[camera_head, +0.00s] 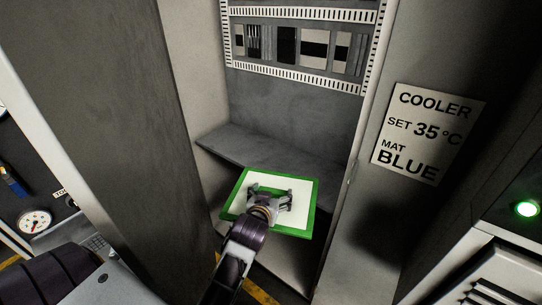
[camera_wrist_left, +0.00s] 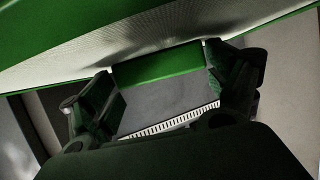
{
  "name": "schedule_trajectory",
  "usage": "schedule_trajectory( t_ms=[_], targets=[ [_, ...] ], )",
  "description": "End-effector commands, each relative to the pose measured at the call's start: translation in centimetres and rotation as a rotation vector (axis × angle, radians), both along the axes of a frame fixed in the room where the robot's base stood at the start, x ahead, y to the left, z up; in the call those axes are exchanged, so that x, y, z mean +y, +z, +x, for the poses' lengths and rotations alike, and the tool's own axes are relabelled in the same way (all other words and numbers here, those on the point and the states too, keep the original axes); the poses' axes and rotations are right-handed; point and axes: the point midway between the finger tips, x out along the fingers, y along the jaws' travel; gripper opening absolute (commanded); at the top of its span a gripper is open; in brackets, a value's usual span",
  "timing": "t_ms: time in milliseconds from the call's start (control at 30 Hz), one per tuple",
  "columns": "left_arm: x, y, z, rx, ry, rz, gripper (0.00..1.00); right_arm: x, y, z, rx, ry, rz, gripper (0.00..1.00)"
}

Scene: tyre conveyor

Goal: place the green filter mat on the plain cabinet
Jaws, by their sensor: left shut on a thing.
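The green filter mat (camera_head: 309,209) is a white sheet with a green border. It is held tilted in front of the open cabinet (camera_head: 290,110), below its grey ledge. My left gripper (camera_head: 270,195) lies over the middle of the mat and is shut on it. In the left wrist view, the gripper fingers (camera_wrist_left: 165,95) stand on both sides of a green bar (camera_wrist_left: 157,66), and the mat's pale mesh spreads above. I cannot tell whether the mat touches the cabinet. My right gripper is not in view.
A sign (camera_head: 428,132) right of the opening reads "COOLER SET 35°C MAT BLUE". A grey ledge (camera_head: 270,146) crosses the cabinet below modules on rails (camera_head: 300,45). A grey panel (camera_head: 110,110) stands left. A green lamp (camera_head: 525,208) glows at right; a gauge (camera_head: 35,222) is at left.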

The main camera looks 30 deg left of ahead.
Motion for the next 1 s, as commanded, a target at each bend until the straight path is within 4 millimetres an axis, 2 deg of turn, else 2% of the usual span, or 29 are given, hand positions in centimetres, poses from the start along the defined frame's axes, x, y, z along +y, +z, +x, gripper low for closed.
schedule_trajectory(
  t_ms=[633, 1000],
  targets=[
    [0.3, 0.4, 0.1, 0.004, 0.006, -0.002, 0.62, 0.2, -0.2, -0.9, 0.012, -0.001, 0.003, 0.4],
    [-0.1, 0.5, 3.1, 0.003, 0.006, -0.002, 0.62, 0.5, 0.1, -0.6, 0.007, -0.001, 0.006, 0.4]
  ],
)
